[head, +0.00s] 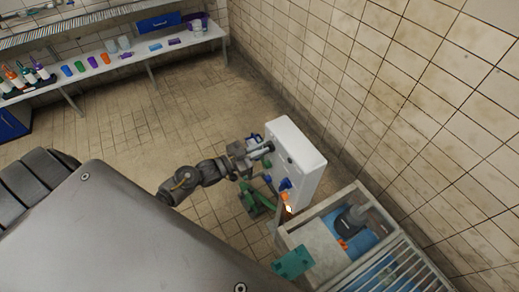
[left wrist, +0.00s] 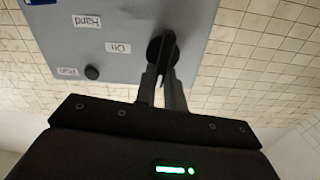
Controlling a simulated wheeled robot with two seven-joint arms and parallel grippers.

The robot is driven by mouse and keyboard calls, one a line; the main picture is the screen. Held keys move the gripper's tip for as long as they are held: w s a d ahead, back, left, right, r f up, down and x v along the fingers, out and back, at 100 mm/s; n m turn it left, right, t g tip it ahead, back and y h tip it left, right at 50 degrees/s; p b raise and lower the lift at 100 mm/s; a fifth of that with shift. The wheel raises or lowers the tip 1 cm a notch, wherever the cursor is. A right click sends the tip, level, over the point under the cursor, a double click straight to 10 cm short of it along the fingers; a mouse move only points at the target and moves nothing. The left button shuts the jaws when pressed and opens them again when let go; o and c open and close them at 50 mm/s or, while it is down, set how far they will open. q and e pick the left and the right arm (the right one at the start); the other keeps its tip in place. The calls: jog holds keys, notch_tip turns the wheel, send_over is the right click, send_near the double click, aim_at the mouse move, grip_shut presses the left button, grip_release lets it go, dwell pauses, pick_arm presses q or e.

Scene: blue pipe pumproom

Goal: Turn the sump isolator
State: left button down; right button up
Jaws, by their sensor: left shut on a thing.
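The isolator is on a pale box (head: 299,158) standing near the tiled wall; its grey front face (left wrist: 120,30) fills the upper left wrist view. On that face is a round black knob (left wrist: 156,46), partly hidden by my fingers. My left gripper (head: 262,150) reaches the box from the left. In the left wrist view its fingers (left wrist: 161,70) are shut on the knob. Small white labels sit beside the knob, upside down in this view; one reads "Hand". My right gripper is not in view.
A smaller black button (left wrist: 92,72) sits apart on the face. A crate (head: 283,236) stands at lower right. A bench (head: 140,62) with bottles and cups is far left. Floor between is clear.

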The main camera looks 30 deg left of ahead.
pick_arm(q)
jog(key=m, duration=0.1)
jog(key=m+b, duration=0.1)
jog(key=m, duration=0.2)
jog(key=shift+s+d+f+m+b, duration=0.15)
jog(key=shift+d+f+m+b, duration=0.1)
jog(key=shift+d+m+b, duration=0.05)
jog(key=m, duration=0.1)
jog(key=m+b, duration=0.1)
jog(key=m, duration=0.1)
jog(key=shift+s+d+f+m, duration=0.1)
jog(key=shift+d+f+m, duration=0.05)
jog(key=shift+m, duration=0.15)
jog(key=m, duration=0.1)
jog(key=m+b, duration=0.1)
jog(key=m, duration=0.1)
jog(key=m+b, duration=0.1)
jog(key=shift+s+d+f, duration=0.1)
jog(key=shift+d+f, duration=0.05)
jog(key=shift+f, duration=0.15)
jog(key=shift+f+m+b, duration=0.15)
jog(key=shift+m+b, duration=0.7)
jog(key=shift+m, duration=1.25)
jog(key=c, duration=1.5)
grip_release()
jog(key=shift+s, duration=0.1)
